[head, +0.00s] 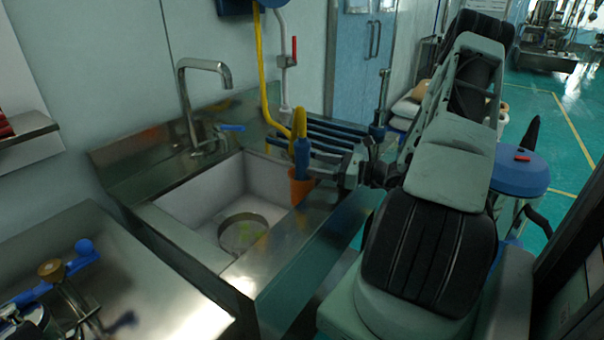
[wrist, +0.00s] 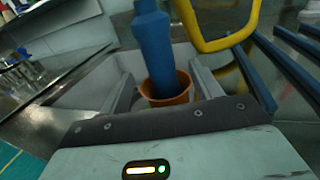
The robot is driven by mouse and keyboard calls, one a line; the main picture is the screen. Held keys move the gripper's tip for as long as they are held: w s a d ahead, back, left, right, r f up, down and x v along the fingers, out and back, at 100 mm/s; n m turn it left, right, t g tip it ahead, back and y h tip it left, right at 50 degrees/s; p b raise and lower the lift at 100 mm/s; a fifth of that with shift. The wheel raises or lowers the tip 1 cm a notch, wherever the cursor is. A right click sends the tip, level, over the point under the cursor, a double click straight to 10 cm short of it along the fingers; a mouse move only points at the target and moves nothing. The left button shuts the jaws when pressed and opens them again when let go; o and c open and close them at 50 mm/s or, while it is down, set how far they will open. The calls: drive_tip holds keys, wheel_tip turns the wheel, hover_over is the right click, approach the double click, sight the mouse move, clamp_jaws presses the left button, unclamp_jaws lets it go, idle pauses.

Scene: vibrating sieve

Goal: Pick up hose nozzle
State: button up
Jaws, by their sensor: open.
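My gripper (wrist: 160,75) is open, with one finger on each side of the nozzle and cup in the picture. I cannot tell whether either finger touches them. In the head view my arm reaches in from the right, and the fingers are hard to make out.
A steel sink (head: 170,205) with a tall faucet (head: 190,95) lies left of the cup; a round strainer (head: 243,232) sits in its basin. A rack of blue bars (head: 335,130) stands close behind. A yellow hose (head: 262,70) hangs along the wall.

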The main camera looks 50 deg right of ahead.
sight(298, 158)
drive_tip(key=x, duration=0.2)
drive_tip(key=p+x, duration=0.1)
drive_tip(key=x, duration=0.1)
drive_tip(key=r+x, duration=0.1)
drive_tip(key=x, duration=0.1)
drive_tip(key=shift+w+a, duration=0.2)
drive_tip(key=shift+w, duration=0.1)
drive_tip(key=shift+w+a+p, duration=0.1)
drive_tip(key=shift+w+p, duration=0.2)
drive_tip(key=shift+w, duration=0.2)
drive_tip(key=c, duration=1)
